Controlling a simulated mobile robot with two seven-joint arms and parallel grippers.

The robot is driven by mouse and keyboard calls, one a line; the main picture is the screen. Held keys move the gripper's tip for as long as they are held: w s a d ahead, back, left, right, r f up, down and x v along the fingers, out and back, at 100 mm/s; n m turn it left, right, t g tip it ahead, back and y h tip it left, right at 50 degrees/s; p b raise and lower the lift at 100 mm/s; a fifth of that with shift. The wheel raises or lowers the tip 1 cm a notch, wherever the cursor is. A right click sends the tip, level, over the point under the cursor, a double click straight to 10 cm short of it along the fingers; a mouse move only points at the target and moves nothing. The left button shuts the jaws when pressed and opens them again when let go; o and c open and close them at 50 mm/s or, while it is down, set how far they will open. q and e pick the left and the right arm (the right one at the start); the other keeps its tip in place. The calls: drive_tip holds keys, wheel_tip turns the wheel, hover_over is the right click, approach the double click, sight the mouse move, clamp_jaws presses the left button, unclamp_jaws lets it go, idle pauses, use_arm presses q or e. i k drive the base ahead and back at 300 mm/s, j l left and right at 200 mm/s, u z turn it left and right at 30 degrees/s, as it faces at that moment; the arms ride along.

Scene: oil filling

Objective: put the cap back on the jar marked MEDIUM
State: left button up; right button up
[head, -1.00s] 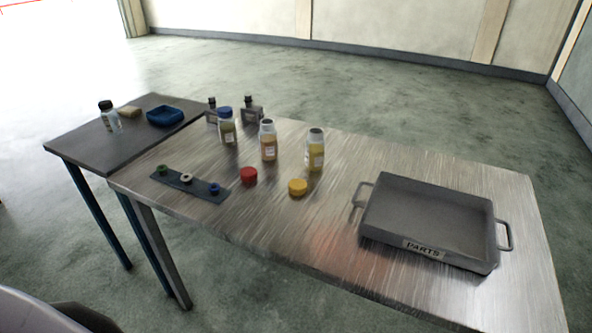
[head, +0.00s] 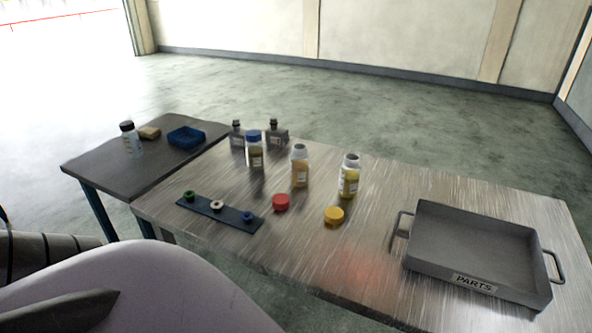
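Three jars stand upright on the metal table. The left jar (head: 255,158) has a blue cap on it. The middle jar (head: 300,172), with orange-brown contents, is open at the top. The right jar (head: 349,181), with yellow contents, is also open. Their labels are too small to read, so I cannot tell which is marked MEDIUM. A red cap (head: 281,202) lies on the table in front of the middle jar. A yellow cap (head: 334,215) lies in front of the right jar. Neither of my grippers shows; only pale and dark parts of my body fill the lower left.
A grey PARTS tray (head: 424,262) with handles sits at the right. A dark strip (head: 232,213) holds green, white and blue small pieces. Two small dark containers (head: 276,137) stand behind the jars. The side table (head: 98,170) bears a bottle (head: 132,143), blue bin (head: 187,138) and tan block (head: 149,133).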

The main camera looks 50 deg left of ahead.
sight(298, 158)
drive_tip(key=k+j+z, duration=0.25)
drive_tip(key=j, duration=0.25)
drive_tip(key=k+j+z, duration=0.25)
drive_tip(key=j, duration=0.2)
drive_tip(key=k+j+z, duration=0.15)
drive_tip(key=j+z, duration=0.15)
drive_tip(key=j, duration=0.15)
drive_tip(key=k+j, duration=0.35)
drive_tip(key=j, duration=0.15)
drive_tip(key=k+j, duration=0.35)
drive_tip(key=j, duration=0.15)
drive_tip(key=k+j+z, duration=0.1)
drive_tip(key=k+j, duration=0.25)
drive_tip(key=j, duration=0.15)
